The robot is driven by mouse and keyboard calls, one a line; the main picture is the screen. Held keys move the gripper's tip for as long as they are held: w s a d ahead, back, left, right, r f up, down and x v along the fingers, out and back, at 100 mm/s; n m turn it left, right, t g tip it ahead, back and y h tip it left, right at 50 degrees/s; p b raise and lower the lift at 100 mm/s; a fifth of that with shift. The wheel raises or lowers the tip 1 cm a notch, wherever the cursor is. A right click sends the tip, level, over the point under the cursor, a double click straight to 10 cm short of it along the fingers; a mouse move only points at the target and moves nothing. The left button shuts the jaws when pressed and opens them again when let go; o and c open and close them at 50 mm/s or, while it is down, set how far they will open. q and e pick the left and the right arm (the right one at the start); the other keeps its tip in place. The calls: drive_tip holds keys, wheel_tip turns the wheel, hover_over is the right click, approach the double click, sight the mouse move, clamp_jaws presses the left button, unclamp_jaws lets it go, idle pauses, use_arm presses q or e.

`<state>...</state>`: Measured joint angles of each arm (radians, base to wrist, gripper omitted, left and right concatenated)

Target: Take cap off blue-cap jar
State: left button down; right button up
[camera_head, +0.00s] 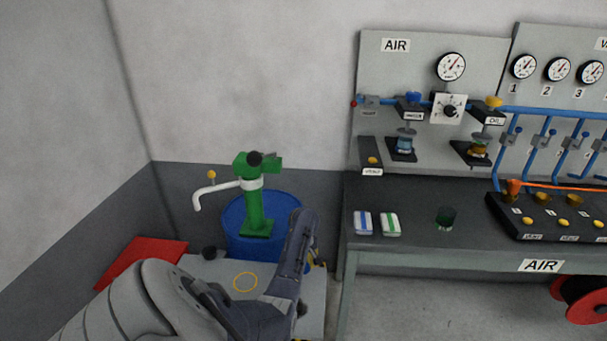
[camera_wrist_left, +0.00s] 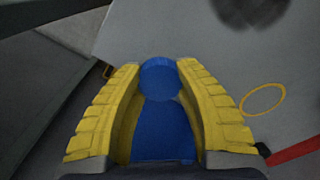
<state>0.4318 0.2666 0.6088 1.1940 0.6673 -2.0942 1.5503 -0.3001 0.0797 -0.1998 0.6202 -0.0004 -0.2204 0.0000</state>
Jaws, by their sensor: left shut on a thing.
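My left gripper (camera_head: 318,260) is over the right edge of the grey table, and its yellow fingertips are mostly hidden behind the arm in the head view. In the left wrist view its yellow fingers are shut on a blue object (camera_wrist_left: 163,130) with a round blue end (camera_wrist_left: 160,78) between the tips. I cannot tell whether this is the jar, its cap or both. On the AIR panel, a jar with blue contents (camera_head: 404,143) hangs under a fitting with a blue top (camera_head: 413,97). My right gripper is not in view.
The grey table (camera_head: 225,268) bears a yellow ring (camera_head: 245,283). A blue drum (camera_head: 235,215) with a green pump (camera_head: 257,205) stands behind it, and a red panel (camera_head: 140,262) is at left. The bench at right holds two small packs (camera_head: 390,224) and a dark green cup (camera_head: 446,218).

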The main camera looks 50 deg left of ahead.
use_arm(q)
drive_tip(key=shift+f, duration=2.1)
drive_tip(key=shift+f, duration=0.1)
drive_tip(key=c, duration=1)
unclamp_jaws()
